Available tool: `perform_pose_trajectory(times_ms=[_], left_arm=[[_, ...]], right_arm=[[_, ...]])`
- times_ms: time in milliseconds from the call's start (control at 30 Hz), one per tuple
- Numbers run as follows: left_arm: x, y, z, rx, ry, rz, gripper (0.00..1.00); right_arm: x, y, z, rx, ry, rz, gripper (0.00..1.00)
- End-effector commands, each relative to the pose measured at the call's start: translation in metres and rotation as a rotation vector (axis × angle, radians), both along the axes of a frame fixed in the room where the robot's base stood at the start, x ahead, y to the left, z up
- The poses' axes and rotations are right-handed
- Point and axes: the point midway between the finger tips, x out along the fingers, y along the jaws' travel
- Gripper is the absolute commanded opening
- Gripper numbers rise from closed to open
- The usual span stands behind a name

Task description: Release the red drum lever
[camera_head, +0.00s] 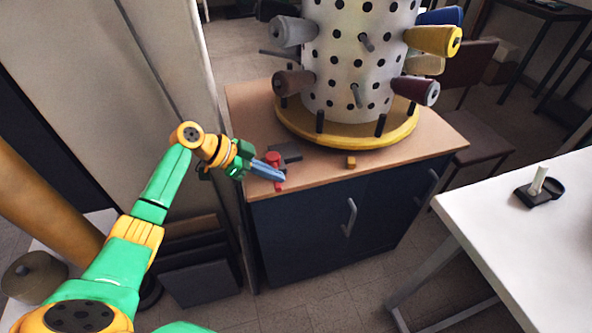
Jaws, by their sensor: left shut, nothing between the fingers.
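The red drum lever (273,158) is a small red piece on a dark grey base, near the front left corner of the cabinet top. My left gripper (281,175) has blue fingers, which are shut with nothing held. Its fingertips are right at the lever and cover part of it; I cannot tell whether they touch. The drum (345,75) is a white cylinder with dark holes, upright on a yellow round base (345,137). Spools in grey, brown, yellow, maroon and blue stick out on pegs from the drum. My right gripper is not in view.
A small yellow-brown block (351,162) lies on the wooden cabinet top (315,172) in front of the drum. A white table (530,260) at right carries a black holder (540,190) with a white stick. A tall pale panel (165,60) stands left of the cabinet.

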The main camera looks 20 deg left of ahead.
Motion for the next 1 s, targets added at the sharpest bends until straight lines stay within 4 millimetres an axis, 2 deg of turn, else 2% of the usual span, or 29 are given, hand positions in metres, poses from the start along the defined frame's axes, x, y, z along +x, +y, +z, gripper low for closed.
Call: perform_pose_trajectory(times_ms=[333,867,1000], left_arm=[[-0.0033,0.008,-0.0001,0.002,0.001,0.003,0.0],[-0.0035,0.0089,0.0,0.002,0.001,0.004,0.0],[-0.0013,0.0027,0.0076,0.002,0.0,0.003,0.0]], right_arm=[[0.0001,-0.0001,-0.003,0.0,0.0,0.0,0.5],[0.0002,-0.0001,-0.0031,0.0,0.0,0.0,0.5],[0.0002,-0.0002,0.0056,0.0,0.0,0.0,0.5]])
